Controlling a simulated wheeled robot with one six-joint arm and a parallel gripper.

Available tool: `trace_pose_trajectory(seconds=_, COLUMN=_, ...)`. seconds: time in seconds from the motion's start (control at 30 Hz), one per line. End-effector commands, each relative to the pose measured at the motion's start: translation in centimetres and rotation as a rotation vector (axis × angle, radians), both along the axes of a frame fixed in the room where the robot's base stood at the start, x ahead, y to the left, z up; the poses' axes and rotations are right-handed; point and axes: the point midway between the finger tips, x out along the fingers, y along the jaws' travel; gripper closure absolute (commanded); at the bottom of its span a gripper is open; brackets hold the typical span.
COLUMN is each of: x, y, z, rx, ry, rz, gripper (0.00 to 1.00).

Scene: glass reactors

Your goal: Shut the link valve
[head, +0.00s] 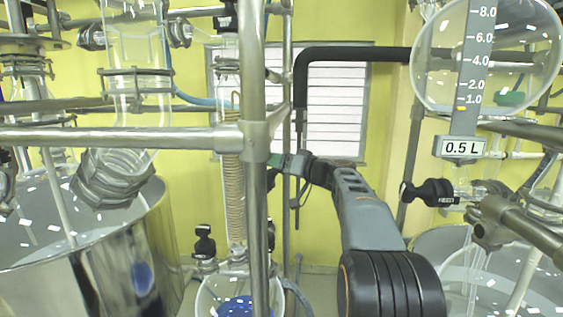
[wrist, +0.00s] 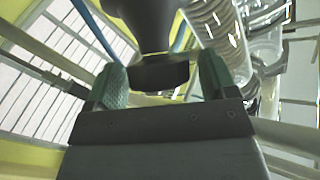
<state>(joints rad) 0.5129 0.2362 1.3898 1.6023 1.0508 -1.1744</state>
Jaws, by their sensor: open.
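My gripper (head: 278,162) is at the middle of the head view, its tip partly hidden behind a vertical steel post. In the wrist view my gripper (wrist: 160,72) is open, with a green-padded finger on each side. A black valve handle (wrist: 160,74) lies between the fingers; I cannot tell whether they touch it. I cannot tell for sure that this is the link valve. Another black valve handle (head: 430,193) with a small tag is at the right, apart from my gripper. One more black handle (head: 205,243) is low, left of the post.
The steel post (head: 254,120) and a horizontal rail (head: 110,135) stand in front of my gripper. A steel pot (head: 115,265) is at the left. A round glass vessel (head: 435,55) with a scale and a "0.5 L" display (head: 461,148) is at the upper right.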

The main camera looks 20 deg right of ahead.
Motion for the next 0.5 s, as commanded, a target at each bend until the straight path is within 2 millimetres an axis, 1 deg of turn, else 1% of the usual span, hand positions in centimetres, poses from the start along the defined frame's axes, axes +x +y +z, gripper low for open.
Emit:
trace_pose_trajectory(seconds=0.2, x=0.03, y=0.01, z=-0.04, rx=0.000, ry=0.000, rz=0.000, gripper=0.22)
trace_pose_trajectory(seconds=0.27, x=0.02, y=0.01, z=-0.04, rx=0.001, ry=0.001, rz=0.000, gripper=0.27)
trace_pose_trajectory(seconds=0.5, x=0.01, y=0.00, z=-0.03, rx=0.001, ry=0.001, rz=0.000, gripper=0.50)
